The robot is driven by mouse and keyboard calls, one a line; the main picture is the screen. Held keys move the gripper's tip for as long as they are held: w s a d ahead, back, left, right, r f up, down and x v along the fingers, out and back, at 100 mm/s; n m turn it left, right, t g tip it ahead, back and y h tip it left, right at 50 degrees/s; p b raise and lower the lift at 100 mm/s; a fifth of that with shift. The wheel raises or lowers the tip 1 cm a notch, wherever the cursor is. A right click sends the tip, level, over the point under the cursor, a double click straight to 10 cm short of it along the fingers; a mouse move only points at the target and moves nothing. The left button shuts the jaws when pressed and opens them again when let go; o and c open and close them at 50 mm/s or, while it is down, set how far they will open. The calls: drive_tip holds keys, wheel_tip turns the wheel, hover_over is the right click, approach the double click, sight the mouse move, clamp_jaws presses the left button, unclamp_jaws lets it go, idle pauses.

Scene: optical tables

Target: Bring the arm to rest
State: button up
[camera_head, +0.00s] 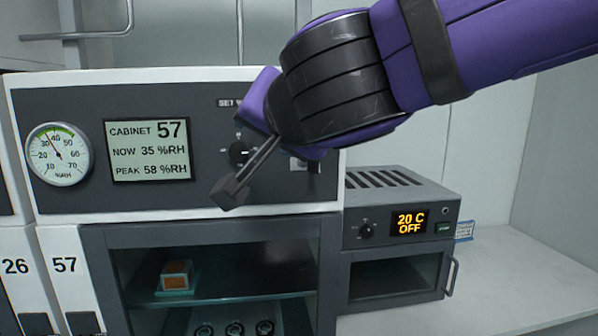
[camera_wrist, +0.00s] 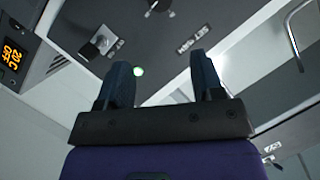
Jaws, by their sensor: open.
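My arm, purple and black, reaches in from the upper right of the head view. My gripper (camera_head: 230,192) points down and to the left in front of the panel of cabinet 57 (camera_head: 75,105). In the wrist view my gripper (camera_wrist: 163,78) shows two dark fingers spread apart with nothing between them. The arm hides part of the panel's right side. A black knob (camera_head: 239,153) on the panel shows just behind the fingers. I cannot tell how far the fingers are from the panel.
A round humidity gauge (camera_head: 59,154) and a display (camera_head: 149,150) reading 35 %RH sit on the panel. Below, a glass-fronted compartment holds an orange-and-white block (camera_head: 177,275). A small oven (camera_head: 398,221) reading "20 C OFF" stands to the right.

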drive_tip(key=d+f+n+g, duration=0.2)
drive_tip(key=d+n, duration=0.2)
drive_tip(key=d, duration=1.1)
drive_tip(key=s+d+f+m+g+h, duration=0.1)
drive_tip(key=s+d+f, duration=0.4)
drive_tip(key=d, duration=0.6)
drive_tip(key=s+d+f+m+g+h, duration=0.1)
drive_tip(key=s+d+f+g+h, duration=0.3)
drive_tip(key=d, duration=0.7)
wheel_tip(320, 180, down, 4)
drive_tip(key=shift+s+d+r+m+g+h, duration=0.3)
drive_tip(key=shift+s+d+m+h, duration=0.1)
drive_tip(key=shift+s+h, duration=0.6)
drive_tip(key=shift+w, duration=0.15)
